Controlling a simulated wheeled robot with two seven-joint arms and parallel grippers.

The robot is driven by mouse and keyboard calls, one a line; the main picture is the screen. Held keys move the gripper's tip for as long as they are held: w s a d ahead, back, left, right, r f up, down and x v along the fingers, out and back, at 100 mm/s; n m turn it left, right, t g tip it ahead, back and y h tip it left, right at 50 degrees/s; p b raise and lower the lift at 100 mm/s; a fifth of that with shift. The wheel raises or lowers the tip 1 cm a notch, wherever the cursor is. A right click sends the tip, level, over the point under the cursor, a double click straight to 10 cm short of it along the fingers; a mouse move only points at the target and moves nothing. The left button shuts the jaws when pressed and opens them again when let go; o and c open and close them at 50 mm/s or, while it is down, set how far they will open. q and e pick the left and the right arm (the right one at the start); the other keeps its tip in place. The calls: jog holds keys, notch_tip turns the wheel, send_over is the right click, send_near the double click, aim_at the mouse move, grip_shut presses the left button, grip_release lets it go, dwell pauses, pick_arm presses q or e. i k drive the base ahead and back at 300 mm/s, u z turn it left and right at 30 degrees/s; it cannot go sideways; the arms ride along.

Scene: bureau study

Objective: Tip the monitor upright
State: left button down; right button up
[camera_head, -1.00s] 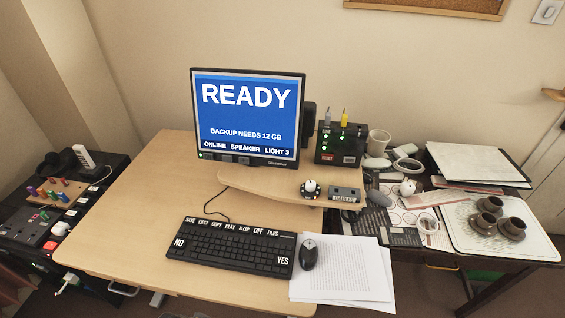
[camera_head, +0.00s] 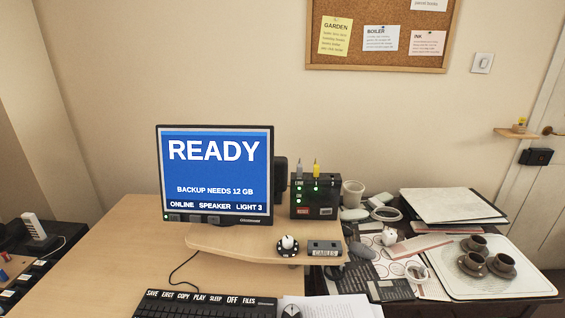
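The monitor (camera_head: 215,175) stands on the back of the wooden desk, behind a small raised shelf (camera_head: 255,243). It has a black frame and a lit blue screen reading "READY", "BACKUP NEEDS 12 GB" and "ONLINE SPEAKER LIGHT 3". It looks about upright in the head view; any backward or forward tilt is hard to tell. Its stand is mostly hidden. Neither of my grippers shows in the head view.
A keyboard (camera_head: 205,305) lies at the desk's front edge of view. A black box with green lights (camera_head: 316,196) stands right of the monitor. A side table holds cups on a tray (camera_head: 515,288). The desk's left part is clear.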

aim_at(217, 174)
jog(key=u, duration=0.7)
jog(key=i, duration=0.3)
jog(key=z, duration=0.15)
